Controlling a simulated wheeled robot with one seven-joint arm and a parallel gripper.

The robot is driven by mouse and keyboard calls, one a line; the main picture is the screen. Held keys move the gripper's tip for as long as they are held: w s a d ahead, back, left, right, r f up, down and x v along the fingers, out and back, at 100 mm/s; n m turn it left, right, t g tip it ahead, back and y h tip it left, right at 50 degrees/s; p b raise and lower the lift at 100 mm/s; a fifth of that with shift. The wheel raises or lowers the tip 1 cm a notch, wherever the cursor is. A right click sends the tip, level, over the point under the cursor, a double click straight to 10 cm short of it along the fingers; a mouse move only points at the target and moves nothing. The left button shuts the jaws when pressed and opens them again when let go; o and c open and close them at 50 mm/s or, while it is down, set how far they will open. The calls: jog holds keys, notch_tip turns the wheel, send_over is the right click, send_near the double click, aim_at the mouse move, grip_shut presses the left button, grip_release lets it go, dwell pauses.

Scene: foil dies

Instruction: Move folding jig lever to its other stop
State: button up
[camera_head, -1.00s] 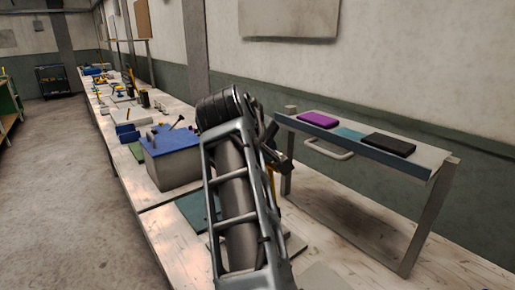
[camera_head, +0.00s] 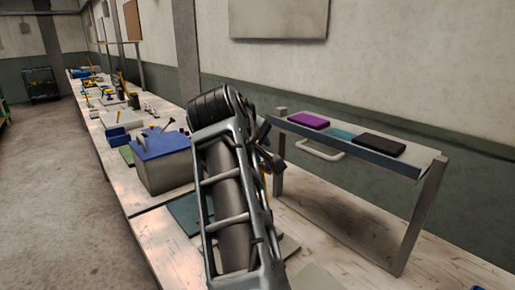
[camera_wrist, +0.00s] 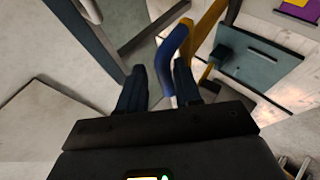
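The folding jig's lever shows in the wrist view as a yellow arm (camera_wrist: 206,30) with a curved blue grip (camera_wrist: 172,50) that ends in a pale tip. My gripper (camera_wrist: 159,68) has its two dark fingers apart. The blue grip reaches into the space between them, nearer the right finger; I cannot tell whether it touches. In the head view my arm hides most of the jig and the lever.
A raised shelf (camera_head: 428,157) with a purple block (camera_head: 308,121) and a black block (camera_head: 378,145) stands right of my arm. A grey box with a blue top (camera_head: 160,143) stands left on the bench. A teal plate (camera_wrist: 262,60) lies right of the lever.

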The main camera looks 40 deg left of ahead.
jog(key=b+v, duration=0.1)
jog(key=v, duration=0.6)
jog(key=shift+s+d+r, duration=0.25)
jog(key=shift+s+a, duration=0.1)
jog(key=shift+s, duration=0.05)
